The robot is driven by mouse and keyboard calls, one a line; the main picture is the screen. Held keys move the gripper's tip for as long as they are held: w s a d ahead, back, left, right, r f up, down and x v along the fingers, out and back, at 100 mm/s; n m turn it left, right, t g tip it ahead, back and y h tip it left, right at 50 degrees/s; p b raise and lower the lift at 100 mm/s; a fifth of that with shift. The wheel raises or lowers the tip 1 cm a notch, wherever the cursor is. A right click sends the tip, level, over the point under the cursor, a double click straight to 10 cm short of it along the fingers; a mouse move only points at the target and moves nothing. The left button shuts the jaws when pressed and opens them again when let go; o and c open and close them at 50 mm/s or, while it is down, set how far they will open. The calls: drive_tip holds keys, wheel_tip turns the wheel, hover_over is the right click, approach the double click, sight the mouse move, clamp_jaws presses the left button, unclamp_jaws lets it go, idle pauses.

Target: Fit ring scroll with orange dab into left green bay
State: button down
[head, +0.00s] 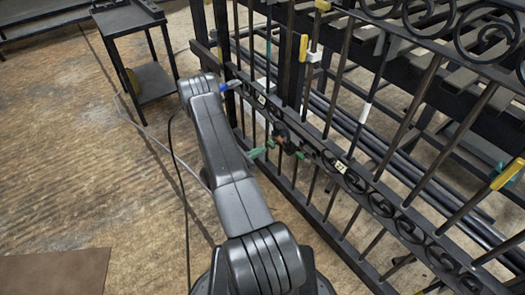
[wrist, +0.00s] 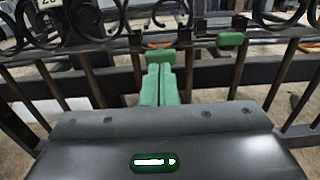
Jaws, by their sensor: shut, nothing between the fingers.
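My gripper (wrist: 158,85) is shut, its two green fingers together and empty. In the head view its green tips (head: 257,153) show beside my arm, close to the gate. Just beyond the tips in the wrist view is a green block (wrist: 160,57), with a second green block (wrist: 230,40) to its right on the gate. A dark piece with a small orange-red patch (head: 281,135) is at the gate between the green parts. I cannot tell its ring shape or whether it is seated. Contact between the fingers and the near block is unclear.
The dark gate (head: 375,200) with scrolls and upright bars runs diagonally on the right. Number tags (head: 340,167) hang on it. Dark pipes lie behind it. A small black cart (head: 127,20) stands upper left. The floor left of my arm is mostly clear.

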sight(269, 146)
drive_tip(key=shift+x, duration=0.85)
drive_tip(key=shift+b+x, duration=0.75)
drive_tip(key=shift+x, duration=0.85)
drive_tip(key=shift+a, duration=0.1)
